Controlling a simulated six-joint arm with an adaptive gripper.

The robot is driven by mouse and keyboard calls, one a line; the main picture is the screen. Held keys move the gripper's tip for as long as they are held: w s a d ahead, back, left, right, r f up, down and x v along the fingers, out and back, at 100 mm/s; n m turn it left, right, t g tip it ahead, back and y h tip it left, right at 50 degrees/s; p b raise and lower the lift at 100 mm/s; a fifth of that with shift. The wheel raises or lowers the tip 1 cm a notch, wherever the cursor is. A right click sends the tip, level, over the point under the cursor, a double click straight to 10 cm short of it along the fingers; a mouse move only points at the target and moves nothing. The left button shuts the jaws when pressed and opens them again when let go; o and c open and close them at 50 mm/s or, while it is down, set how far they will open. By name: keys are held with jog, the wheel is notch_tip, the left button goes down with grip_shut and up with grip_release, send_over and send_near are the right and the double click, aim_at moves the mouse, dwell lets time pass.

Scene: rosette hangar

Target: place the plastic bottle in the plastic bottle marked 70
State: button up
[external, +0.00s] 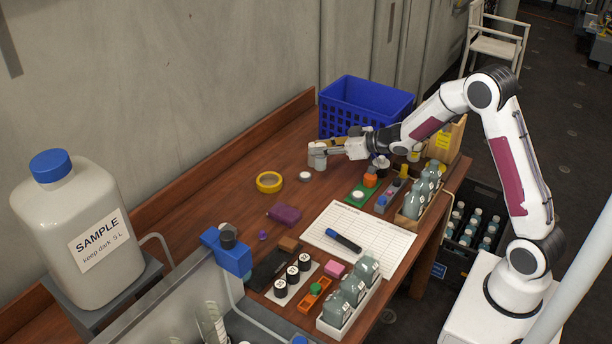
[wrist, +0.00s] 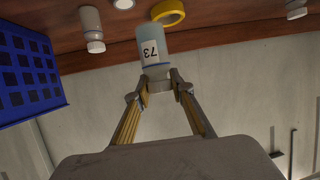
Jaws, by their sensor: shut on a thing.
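My gripper (wrist: 158,82) is shut on a small grey-blue plastic bottle (wrist: 152,45), whose white label reads 73, upside down in the wrist view. In the external view my gripper (external: 340,148) reaches left over the far part of the table, with the bottle (external: 318,157) at its tip. I cannot tell whether the bottle touches the table. Similar bottles stand in a white rack (external: 346,318) at the front edge and a wooden rack (external: 408,222) at the right. I cannot read their numbers, so I cannot pick out one marked 70.
A blue crate (external: 362,105) stands close behind my gripper. Yellow tape (external: 269,182) and a white cap (external: 305,176) lie nearby. A white sheet (external: 358,237) with a marker covers the middle. A large sample jug (external: 80,235) stands at left. A black crate (external: 470,240) holds more bottles below.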

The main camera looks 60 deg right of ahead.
jog(key=w+a+r+n+g+y, duration=0.1)
jog(key=w+a+r+n+y, duration=0.1)
jog(key=a, duration=1)
jog(key=w+a+r+n+g+y, duration=0.1)
jog(key=w+a+r+n+y, duration=0.1)
jog(key=a, duration=1)
jog(key=w+a+r+n+y, duration=0.1)
jog(key=w+a+r, duration=0.3)
jog(key=a, duration=0.8)
jog(key=shift+a+r+n+g+y, duration=0.4)
jog(key=shift+r+y, duration=0.1)
jog(key=shift+r, duration=0.15)
jog(key=shift+d, duration=0.1)
jog(key=shift+f, duration=0.1)
notch_tip(320, 180, down, 6)
jog(key=shift+f, duration=0.1)
jog(key=shift+f, duration=1.8)
